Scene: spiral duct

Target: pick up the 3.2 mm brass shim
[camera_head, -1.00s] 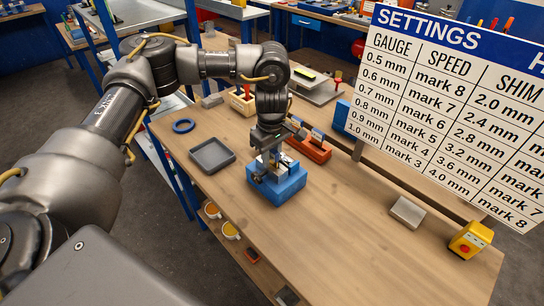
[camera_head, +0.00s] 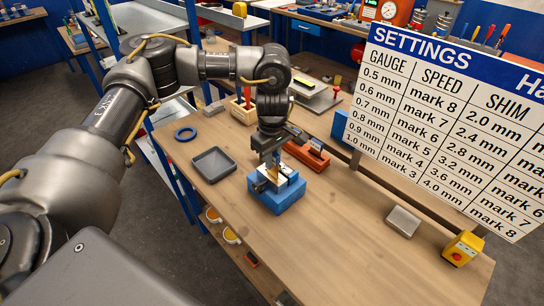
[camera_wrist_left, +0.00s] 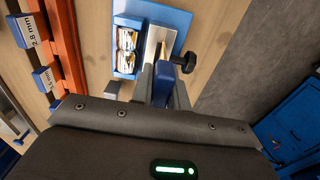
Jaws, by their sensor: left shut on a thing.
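My left gripper (camera_head: 270,155) points down just above the blue clamp block (camera_head: 278,201) on the bench. It is shut on the blue tab (camera_wrist_left: 163,84) of a brass shim (camera_head: 272,173), which shows as a thin gold plate beneath the fingers. The shim's lower end is at the metal top of the block; I cannot tell whether it touches. No thickness mark on the held shim can be read. In the left wrist view the clamp block (camera_wrist_left: 124,72) with its black knob (camera_wrist_left: 185,62) lies just past the fingers. My right gripper is out of view.
The orange shim rack (camera_head: 306,157) stands just behind the block, and its blue tags show in the wrist view (camera_wrist_left: 45,78). A grey tray (camera_head: 213,166) and blue ring (camera_head: 186,134) lie left. The settings board (camera_head: 455,125) rises at right.

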